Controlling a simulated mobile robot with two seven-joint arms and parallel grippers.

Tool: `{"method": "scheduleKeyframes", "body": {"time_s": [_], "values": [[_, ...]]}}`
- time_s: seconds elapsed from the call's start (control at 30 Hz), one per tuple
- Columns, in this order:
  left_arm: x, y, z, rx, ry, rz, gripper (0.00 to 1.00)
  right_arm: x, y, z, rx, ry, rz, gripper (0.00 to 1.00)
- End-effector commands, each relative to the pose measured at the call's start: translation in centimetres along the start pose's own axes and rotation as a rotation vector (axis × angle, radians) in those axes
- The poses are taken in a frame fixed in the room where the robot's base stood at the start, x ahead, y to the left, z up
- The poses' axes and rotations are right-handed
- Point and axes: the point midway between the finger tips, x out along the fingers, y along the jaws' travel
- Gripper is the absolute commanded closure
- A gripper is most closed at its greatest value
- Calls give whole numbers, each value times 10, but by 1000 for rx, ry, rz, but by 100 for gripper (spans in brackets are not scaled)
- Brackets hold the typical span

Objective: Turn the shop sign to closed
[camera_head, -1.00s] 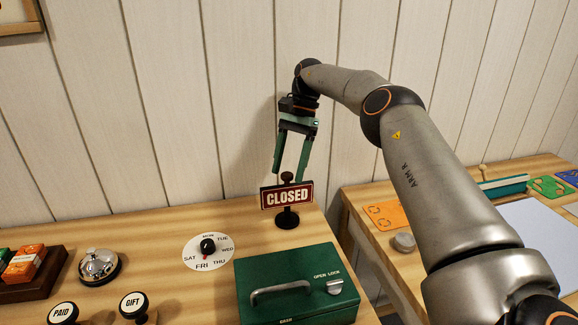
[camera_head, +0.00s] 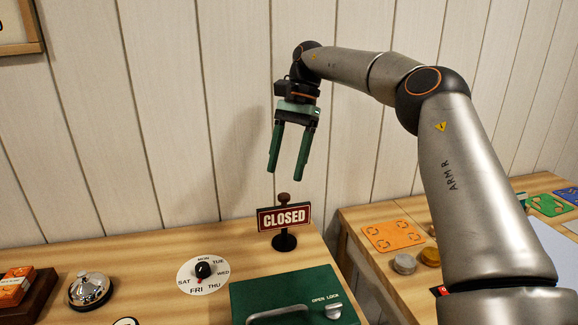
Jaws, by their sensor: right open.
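The shop sign (camera_head: 284,217) is a dark red board on a black stand with a round brown knob (camera_head: 284,199) on top. It stands upright on the wooden counter, and its face toward me reads CLOSED. My right gripper (camera_head: 287,172) is open and empty, its two green fingers pointing down. It hangs above the sign's knob, apart from it. My left gripper is not in view.
A green cash box (camera_head: 262,292) with a handle stands in front of the sign. A weekday dial (camera_head: 203,274) and a silver bell (camera_head: 90,290) are to its left. A second table with an orange card (camera_head: 391,235) is at right. A white plank wall stands behind.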

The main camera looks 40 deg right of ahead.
Motion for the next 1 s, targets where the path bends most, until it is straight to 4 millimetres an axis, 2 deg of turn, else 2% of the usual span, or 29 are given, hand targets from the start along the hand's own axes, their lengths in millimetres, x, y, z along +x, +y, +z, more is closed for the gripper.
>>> {"method": "scheduleKeyframes", "body": {"time_s": [0.07,0.6,0.8,1.0], "values": [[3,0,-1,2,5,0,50,-6,6,11,-3,1,-2,33],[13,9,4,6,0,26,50,-13,50,76,-3,1,-1,33],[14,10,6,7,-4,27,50,-14,58,88,0,1,0,33],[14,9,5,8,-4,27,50,-15,59,89,1,1,1,33]]}}
